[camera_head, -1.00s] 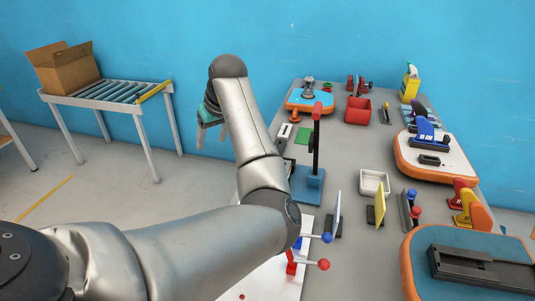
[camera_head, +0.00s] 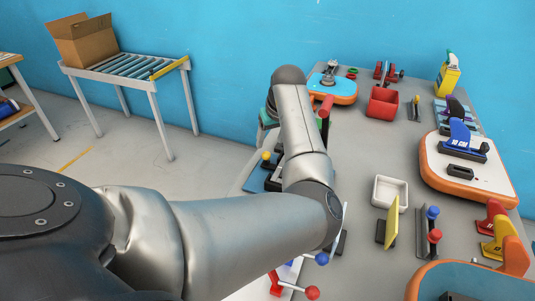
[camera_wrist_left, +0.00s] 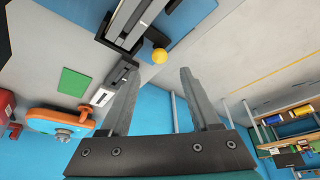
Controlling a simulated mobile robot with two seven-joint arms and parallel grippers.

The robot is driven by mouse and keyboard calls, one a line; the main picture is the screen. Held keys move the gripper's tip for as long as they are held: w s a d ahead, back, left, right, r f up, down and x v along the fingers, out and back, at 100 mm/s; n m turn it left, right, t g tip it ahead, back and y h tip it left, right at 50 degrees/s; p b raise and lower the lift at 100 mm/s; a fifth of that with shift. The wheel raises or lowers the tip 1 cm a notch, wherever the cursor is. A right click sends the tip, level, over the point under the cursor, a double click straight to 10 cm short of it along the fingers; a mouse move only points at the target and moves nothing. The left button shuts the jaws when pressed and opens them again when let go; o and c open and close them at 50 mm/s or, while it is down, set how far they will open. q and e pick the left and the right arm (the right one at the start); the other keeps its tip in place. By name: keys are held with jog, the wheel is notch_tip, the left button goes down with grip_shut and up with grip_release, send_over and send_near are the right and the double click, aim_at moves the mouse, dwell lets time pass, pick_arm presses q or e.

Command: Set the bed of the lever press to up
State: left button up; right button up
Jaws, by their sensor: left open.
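A tall lever with a red grip (camera_head: 326,104) rises behind my left arm in the head view; its base is hidden by the arm. Left of the arm, a yellow ball knob (camera_head: 266,157) and a dark fixture on a blue plate (camera_head: 252,180) show in part. I cannot tell how these parts join or at what height the press bed stands. In the left wrist view the yellow knob (camera_wrist_left: 160,56) sits at the end of a grey-black fixture, just beyond my fingertips. My left gripper (camera_wrist_left: 158,72) is open and empty. My right gripper is out of view.
A white tray (camera_head: 376,190), a yellow upright plate (camera_head: 392,222) and levers with blue and red balls (camera_head: 433,213) stand right of my arm. A red bin (camera_head: 382,103) is farther back. A roller table (camera_head: 125,66) stands left, with floor between.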

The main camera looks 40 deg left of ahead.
aim_at(267, 153)
pick_arm(q)
jog(key=b+x, duration=0.1)
jog(key=x, duration=0.5)
jog(key=shift+a+f, duration=0.1)
jog(key=shift+f, duration=0.1)
jog(key=shift+w+a+f+b, duration=0.2)
jog(key=shift+f+b, duration=0.15)
jog(key=shift+f, duration=0.2)
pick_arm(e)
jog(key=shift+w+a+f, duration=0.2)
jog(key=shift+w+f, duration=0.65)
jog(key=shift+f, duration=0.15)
pick_arm(q)
grip_shut()
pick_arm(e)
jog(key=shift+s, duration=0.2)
